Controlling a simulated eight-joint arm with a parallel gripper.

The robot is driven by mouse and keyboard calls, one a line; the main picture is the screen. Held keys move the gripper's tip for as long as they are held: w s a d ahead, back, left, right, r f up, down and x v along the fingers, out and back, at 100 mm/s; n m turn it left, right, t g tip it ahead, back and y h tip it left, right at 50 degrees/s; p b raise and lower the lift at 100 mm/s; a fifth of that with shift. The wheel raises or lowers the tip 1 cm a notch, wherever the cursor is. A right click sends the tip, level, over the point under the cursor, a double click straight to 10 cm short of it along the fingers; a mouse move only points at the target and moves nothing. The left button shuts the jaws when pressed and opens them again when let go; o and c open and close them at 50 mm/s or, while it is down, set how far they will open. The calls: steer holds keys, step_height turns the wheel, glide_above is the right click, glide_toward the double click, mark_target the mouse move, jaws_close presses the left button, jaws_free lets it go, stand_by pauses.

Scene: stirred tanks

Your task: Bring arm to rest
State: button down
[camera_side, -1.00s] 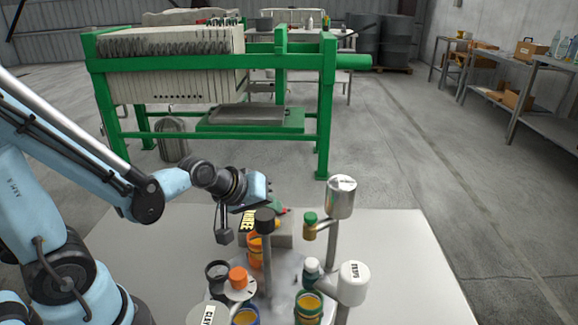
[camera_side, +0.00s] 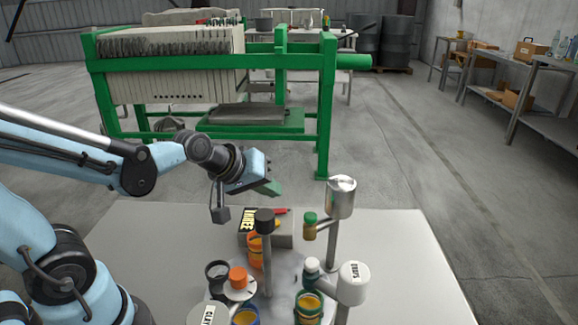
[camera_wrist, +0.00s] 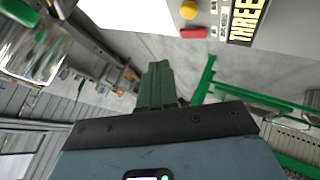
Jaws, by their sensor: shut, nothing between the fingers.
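My gripper (camera_side: 268,188) hangs empty above the pale table (camera_side: 380,235), over the far side of the control box. Its green fingers are shut together, and they also show closed in the wrist view (camera_wrist: 156,85). The grey control box (camera_side: 285,238) has a yellow and black label reading THREE (camera_wrist: 247,18), a yellow knob (camera_wrist: 188,10) and a red button (camera_wrist: 193,33). The gripper is apart from the box. Stirred-tank jars stand in front of it: an orange one (camera_side: 255,252), a blue-rimmed one (camera_side: 245,317) and a green-rimmed one (camera_side: 308,308).
A dark-topped post (camera_side: 266,260), a metal-topped post (camera_side: 341,198) and a white-headed post (camera_side: 355,275) rise among the jars. A green-framed press (camera_side: 326,110) stands behind on the floor. Open air surrounds the gripper above the table.

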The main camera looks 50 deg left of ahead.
steer(key=s+m, duration=0.2)
steer(key=s+d+m+g, duration=0.1)
steer(key=s+m, duration=0.1)
steer(key=s+r+m, duration=0.1)
steer(key=s+m, duration=0.1)
steer(key=m, duration=0.1)
steer(key=shift+d+g, duration=0.15)
steer(key=shift+g, duration=0.25)
steer(key=shift+s+r+m, duration=0.15)
steer(key=shift+s+m, duration=0.45)
steer(key=shift+m, duration=0.1)
